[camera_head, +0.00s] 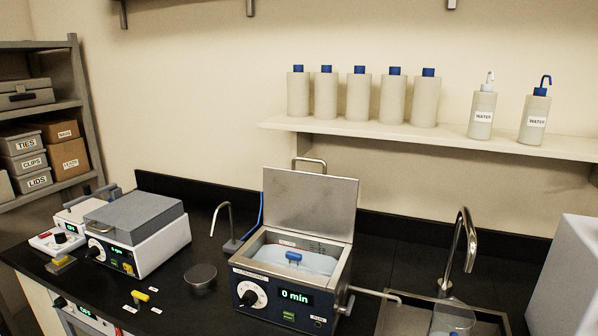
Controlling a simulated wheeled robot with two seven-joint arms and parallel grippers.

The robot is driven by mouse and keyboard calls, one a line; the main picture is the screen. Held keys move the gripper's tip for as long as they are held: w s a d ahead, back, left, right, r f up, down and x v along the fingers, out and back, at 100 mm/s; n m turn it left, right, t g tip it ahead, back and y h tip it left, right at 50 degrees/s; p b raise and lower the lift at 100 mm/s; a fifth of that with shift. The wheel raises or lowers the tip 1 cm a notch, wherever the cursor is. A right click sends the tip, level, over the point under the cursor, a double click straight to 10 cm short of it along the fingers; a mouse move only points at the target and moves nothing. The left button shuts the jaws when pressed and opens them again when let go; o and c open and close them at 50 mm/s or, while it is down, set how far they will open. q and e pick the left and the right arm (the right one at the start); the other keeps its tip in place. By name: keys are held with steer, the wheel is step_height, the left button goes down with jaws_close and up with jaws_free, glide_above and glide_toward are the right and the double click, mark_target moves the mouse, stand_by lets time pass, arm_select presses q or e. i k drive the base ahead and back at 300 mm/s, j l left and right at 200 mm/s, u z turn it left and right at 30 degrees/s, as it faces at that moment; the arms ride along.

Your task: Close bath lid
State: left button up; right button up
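The bath (290,297) stands on the black counter at the lower middle, with a dial and a green display reading "0 min". Its metal lid (311,204) is open and stands upright along the back edge, with a bar handle (309,161) at its top. Inside the open bath is pale liquid with a blue-topped item (294,257) in it. Neither of my grippers shows in this view.
A tap (465,240) and sink stand right of the bath, with a small spout at the bath's side. A grey-lidded instrument (135,225) and a dark round dish (200,276) are left. Bottles line the shelf (420,133) above.

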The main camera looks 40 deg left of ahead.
mark_target(323, 206)
steer(key=j+u, duration=0.15)
steer(key=u, duration=0.3)
steer(key=j+u, duration=0.1)
steer(key=u, duration=0.3)
steer(key=i+j+u, duration=0.1)
steer(key=u, duration=0.35)
